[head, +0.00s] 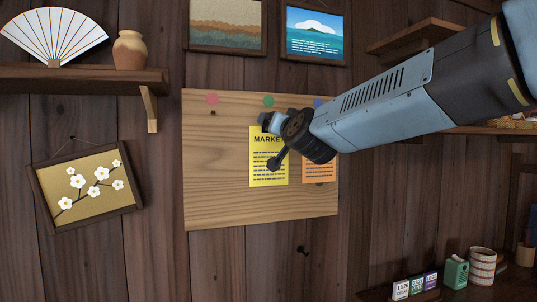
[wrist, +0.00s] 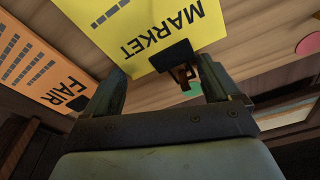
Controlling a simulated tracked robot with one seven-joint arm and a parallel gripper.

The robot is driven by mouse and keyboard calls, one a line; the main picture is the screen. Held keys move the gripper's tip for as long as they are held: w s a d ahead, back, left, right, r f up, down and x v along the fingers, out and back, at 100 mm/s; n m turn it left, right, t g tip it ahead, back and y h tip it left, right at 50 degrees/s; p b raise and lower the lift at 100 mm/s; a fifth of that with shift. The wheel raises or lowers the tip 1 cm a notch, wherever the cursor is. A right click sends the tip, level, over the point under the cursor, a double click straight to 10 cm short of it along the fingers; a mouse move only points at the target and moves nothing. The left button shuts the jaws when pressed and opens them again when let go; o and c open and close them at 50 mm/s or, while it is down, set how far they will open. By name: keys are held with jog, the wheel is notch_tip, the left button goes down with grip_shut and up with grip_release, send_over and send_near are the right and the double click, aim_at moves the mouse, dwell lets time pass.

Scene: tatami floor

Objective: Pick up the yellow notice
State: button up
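The yellow notice (head: 268,172) hangs flat on a pale wooden board (head: 214,190) and is headed MARKET. In the wrist view the yellow notice (wrist: 165,22) appears upside down, with a black clip (wrist: 174,57) at its top edge. My gripper (head: 270,142) is in front of the notice's upper part and hides some of it. In the wrist view my gripper (wrist: 162,70) has its fingers spread, one either side of the clip, which lies nearer the right finger. Neither finger is clearly touching the clip or paper.
An orange notice (head: 319,172) headed FAIR hangs just right of the yellow one, partly behind my arm. Pink (head: 212,99), green (head: 268,101) and blue (head: 318,102) discs line the board's top. A shelf (head: 80,80) and framed blossom picture (head: 90,187) are at left.

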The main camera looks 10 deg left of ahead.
jog(key=c, duration=0.9)
